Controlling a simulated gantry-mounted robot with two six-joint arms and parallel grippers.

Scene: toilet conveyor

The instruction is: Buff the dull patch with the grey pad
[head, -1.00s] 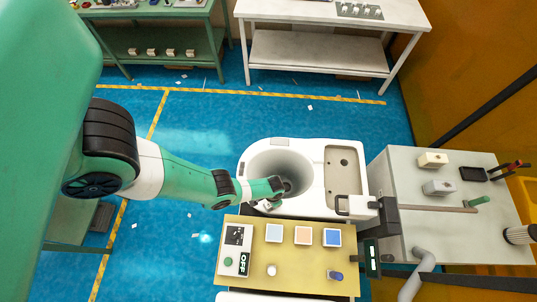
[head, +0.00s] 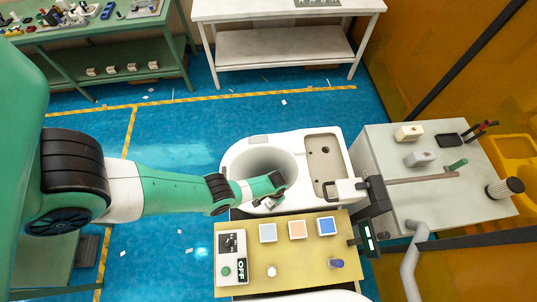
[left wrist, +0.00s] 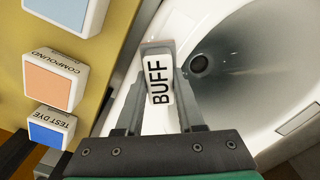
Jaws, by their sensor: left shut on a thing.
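My left gripper (head: 270,200) is shut on a small pale block marked BUFF (left wrist: 158,78), held by its sides between the two fingers. The block's working face is turned away, so I cannot see a grey pad on it. The gripper is over the front rim of the white toilet bowl (head: 240,160); I cannot tell whether the block touches it. The drain hole shows beside the block in the left wrist view (left wrist: 199,64). A pale grey outlined rectangle (left wrist: 299,118) lies on the bowl's surface; I cannot tell whether it is the dull patch. My right gripper is not in view.
A yellow panel (head: 300,275) in front of the toilet carries an OFF box (head: 230,258) and light blue, orange and blue tiles. A white-and-black clamp (head: 347,189) sits at the toilet's right. A grey table (head: 385,150) farther right holds two blocks and tools.

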